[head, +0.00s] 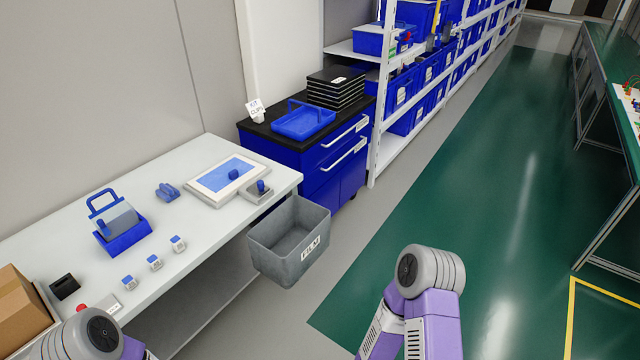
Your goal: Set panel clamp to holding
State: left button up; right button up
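A white-framed flat panel (223,180) with a blue face lies on the white table (200,250), near its far right corner. A small blue knob (233,174) sits on the blue face. At the panel's right edge is a grey block with a dark blue knob or lever (261,187), which looks like the panel clamp; its setting is too small to read. Parts of my arms show at the bottom, but neither gripper is in view.
The table also bears a blue holder (124,239), a blue piece (168,192), small blue-topped blocks (155,262) and a cardboard box (20,310). A grey bin (290,262) hangs at the table's right edge. A blue cabinet (335,180) stands behind; green floor (470,200) is clear to the right.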

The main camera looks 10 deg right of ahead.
aim_at(258, 189)
jog(key=z, duration=0.05)
jog(key=k, duration=0.4)
jog(key=z, duration=0.6)
jog(key=i, duration=1.45)
jog(key=u, duration=0.75)
